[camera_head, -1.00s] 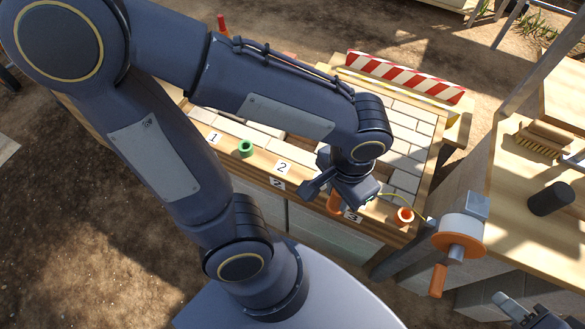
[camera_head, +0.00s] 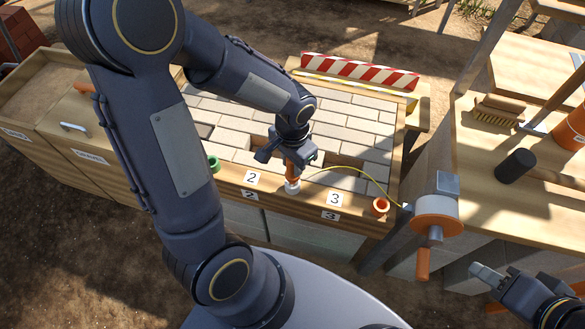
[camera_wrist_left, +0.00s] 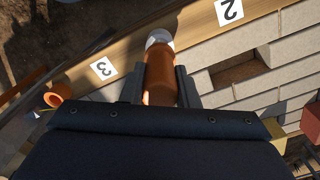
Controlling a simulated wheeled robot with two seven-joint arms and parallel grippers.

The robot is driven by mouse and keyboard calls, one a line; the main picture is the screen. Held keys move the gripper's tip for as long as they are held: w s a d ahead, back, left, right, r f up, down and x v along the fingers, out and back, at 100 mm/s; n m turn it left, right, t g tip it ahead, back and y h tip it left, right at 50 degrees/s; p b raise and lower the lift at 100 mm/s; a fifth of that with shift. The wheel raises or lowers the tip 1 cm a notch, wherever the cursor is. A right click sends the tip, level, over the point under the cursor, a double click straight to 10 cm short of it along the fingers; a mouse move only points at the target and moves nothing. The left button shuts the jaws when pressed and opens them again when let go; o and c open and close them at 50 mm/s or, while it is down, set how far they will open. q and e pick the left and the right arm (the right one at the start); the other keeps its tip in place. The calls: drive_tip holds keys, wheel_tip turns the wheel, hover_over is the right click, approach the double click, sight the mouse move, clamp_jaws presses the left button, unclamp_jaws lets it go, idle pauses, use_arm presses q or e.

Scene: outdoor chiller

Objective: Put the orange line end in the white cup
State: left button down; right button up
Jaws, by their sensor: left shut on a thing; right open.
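My left gripper (camera_head: 292,166) is shut on the orange line end (camera_head: 292,174). The left wrist view shows the orange line end (camera_wrist_left: 160,78) as a cylinder between the two fingers. The white cup (camera_head: 292,187) is on the wooden ledge between labels 2 and 3, directly below the orange end. Its pale rim (camera_wrist_left: 158,38) shows at the far tip of the orange end in the wrist view. The two overlap; I cannot tell whether the tip is inside. A thin yellow line (camera_head: 350,169) runs to the reel. My right gripper (camera_head: 487,281) is open and empty at bottom right.
A green cup (camera_head: 213,163) stands left of label 2 and an orange cup (camera_head: 380,206) right of label 3. The orange-and-white reel (camera_head: 437,215) is at the ledge's right end. Paving bricks and a striped barrier (camera_head: 360,72) lie behind.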

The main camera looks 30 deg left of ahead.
sight(289, 176)
use_arm(q)
drive_tip(key=shift+f, duration=1.55)
drive_tip(key=shift+f+b, duration=0.2)
drive_tip(key=shift+b, duration=0.25)
drive_tip(key=c, duration=1.1)
unclamp_jaws()
drive_tip(key=shift+r, duration=0.1)
